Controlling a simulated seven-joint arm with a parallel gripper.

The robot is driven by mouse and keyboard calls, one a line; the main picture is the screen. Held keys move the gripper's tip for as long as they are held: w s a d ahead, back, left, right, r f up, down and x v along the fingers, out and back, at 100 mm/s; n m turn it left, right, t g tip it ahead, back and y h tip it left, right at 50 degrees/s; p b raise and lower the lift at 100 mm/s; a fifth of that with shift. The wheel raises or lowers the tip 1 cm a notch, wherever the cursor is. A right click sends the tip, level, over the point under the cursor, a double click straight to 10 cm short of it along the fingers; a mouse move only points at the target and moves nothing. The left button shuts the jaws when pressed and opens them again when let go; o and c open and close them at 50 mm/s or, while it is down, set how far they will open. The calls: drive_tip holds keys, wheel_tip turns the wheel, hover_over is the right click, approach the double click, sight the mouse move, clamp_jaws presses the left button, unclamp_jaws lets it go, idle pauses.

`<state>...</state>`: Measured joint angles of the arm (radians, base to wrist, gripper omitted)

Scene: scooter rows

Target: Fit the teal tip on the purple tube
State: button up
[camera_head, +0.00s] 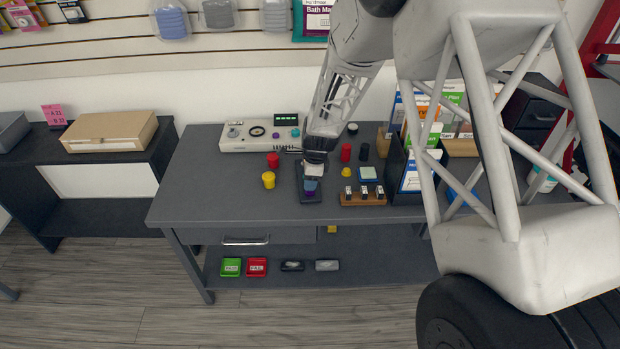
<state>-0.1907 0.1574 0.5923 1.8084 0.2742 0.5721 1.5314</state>
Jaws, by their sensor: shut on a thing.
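My gripper (313,172) points down over a dark tray (301,194) on the grey table. It is shut on a small blue-teal piece, which looks like the teal tip (310,184). Directly below is a purple piece, which looks like the purple tube (310,194), at the dark tray. The two show one right over the other. I cannot tell whether they touch or are lined up, as they are small and partly hidden by my gripper.
A wooden block (363,199) with several small items is to the right. A white device (248,136) stands behind. The table's front left is clear.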

drive_tip(key=shift+f, duration=0.45)
idle(0.5)
drive_tip(key=o, duration=1.4)
drive_tip(key=shift+r, duration=0.1)
drive_tip(key=shift+r, duration=2.9)
drive_tip(key=shift+r, duration=0.1)
